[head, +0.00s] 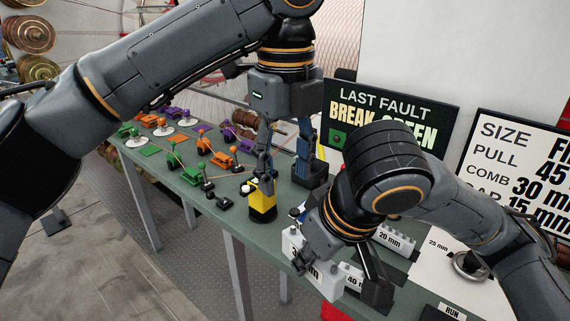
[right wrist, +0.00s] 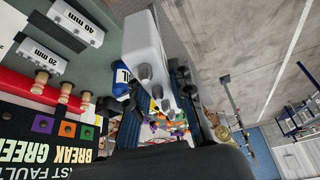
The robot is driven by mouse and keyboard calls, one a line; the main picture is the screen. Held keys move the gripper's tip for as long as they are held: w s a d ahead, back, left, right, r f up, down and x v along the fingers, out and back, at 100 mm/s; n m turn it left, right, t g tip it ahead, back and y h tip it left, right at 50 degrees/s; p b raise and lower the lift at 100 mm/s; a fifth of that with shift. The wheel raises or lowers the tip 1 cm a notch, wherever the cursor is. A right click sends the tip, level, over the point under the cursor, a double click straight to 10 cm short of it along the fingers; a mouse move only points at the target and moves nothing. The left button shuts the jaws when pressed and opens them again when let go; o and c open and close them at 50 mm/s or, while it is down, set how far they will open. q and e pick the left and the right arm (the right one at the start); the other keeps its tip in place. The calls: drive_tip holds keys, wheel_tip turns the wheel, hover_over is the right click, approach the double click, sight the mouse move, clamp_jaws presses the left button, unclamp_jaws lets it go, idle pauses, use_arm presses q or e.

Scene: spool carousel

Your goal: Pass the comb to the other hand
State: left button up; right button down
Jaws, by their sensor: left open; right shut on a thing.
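The comb (head: 300,258) is a white block with a black mm label, partly covered by a finger. My right gripper (head: 338,258) is shut on it, near the table's front edge. In the right wrist view the comb (right wrist: 147,45) shows as a white block with grey round studs on one face. My left gripper (head: 285,165) is open and points down, farther back and to the left of the comb, apart from it. Its near finger is close above a yellow-and-black object (head: 262,203).
White blocks marked 20 mm (head: 395,239) and 40 mm (head: 355,277) stand near my right gripper; the 40 mm one is partly hidden. A black holder (head: 308,175) is by my left gripper. Orange, green and purple parts crowd the table's left. Signs stand behind.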

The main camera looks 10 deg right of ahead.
sight(284, 228)
use_arm(q)
wheel_tip(284, 228, down, 12)
drive_tip(key=shift+w+a+r, duration=0.1)
drive_tip(key=shift+r, duration=0.05)
use_arm(e)
drive_tip(key=shift+w, duration=0.1)
idle(0.3)
use_arm(q)
clamp_jaws()
use_arm(e)
drive_tip(key=c, duration=1.1)
unclamp_jaws()
drive_tip(key=shift+r, duration=0.1)
